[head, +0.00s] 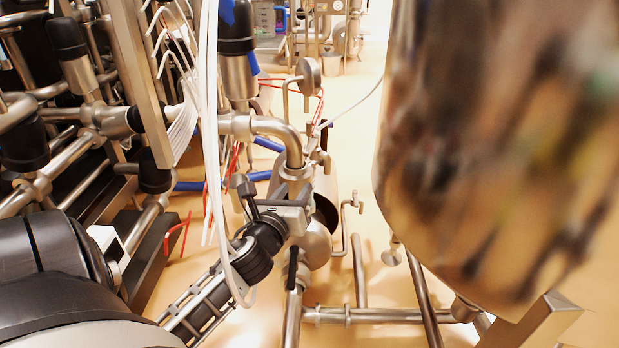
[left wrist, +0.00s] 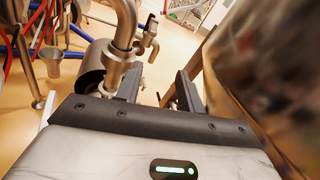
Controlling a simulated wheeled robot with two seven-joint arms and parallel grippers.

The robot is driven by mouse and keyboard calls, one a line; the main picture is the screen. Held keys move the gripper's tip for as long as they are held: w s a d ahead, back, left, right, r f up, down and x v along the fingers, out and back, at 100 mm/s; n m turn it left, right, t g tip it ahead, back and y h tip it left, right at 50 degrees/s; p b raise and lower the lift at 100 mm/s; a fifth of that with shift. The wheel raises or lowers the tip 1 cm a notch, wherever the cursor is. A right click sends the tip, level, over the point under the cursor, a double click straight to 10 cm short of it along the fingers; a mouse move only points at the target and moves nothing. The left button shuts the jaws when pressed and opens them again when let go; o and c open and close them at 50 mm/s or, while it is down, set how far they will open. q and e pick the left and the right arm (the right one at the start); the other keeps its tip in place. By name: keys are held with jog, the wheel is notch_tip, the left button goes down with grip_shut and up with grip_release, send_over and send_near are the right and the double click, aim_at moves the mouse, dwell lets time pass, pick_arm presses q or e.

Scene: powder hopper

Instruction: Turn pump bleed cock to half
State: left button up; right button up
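A small steel cock (head: 321,156) sits beside the pipe elbow (head: 291,146) above the pump in the head view. In the left wrist view the cock (left wrist: 150,42) shows just right of the elbow, with a dark lever on top; its exact turn is hard to read. The steel pump body (left wrist: 98,62) is left of it. My left gripper (head: 272,190) is below and left of the elbow. In the left wrist view its two dark fingers (left wrist: 158,82) are spread, with nothing held between them, short of the cock. My right gripper is not in view.
A large shiny hopper (head: 490,130) fills the right side, close to the gripper. Pipes (head: 390,315) run low across the front. White hoses (head: 209,110) hang at the left of the elbow.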

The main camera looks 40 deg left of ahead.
aim_at(306, 155)
pick_arm(q)
jog(key=w+a+b, duration=0.1)
jog(key=w+a, duration=0.1)
jog(key=w, duration=0.2)
jog(key=w+a+m+b, duration=0.1)
jog(key=w+a+b, duration=0.1)
jog(key=w, duration=0.3)
jog(key=w+a+m+b, duration=0.1)
jog(key=w+a+b, duration=0.1)
jog(key=w+a, duration=0.2)
jog(key=shift+w+a+y, duration=0.15)
jog(key=shift+w+y, duration=0.15)
jog(key=shift+y, duration=0.1)
jog(key=shift+w+a, duration=0.15)
jog(key=shift+w, duration=0.15)
jog(key=shift+w+a+r, duration=0.1)
jog(key=shift+w, duration=0.15)
grip_shut()
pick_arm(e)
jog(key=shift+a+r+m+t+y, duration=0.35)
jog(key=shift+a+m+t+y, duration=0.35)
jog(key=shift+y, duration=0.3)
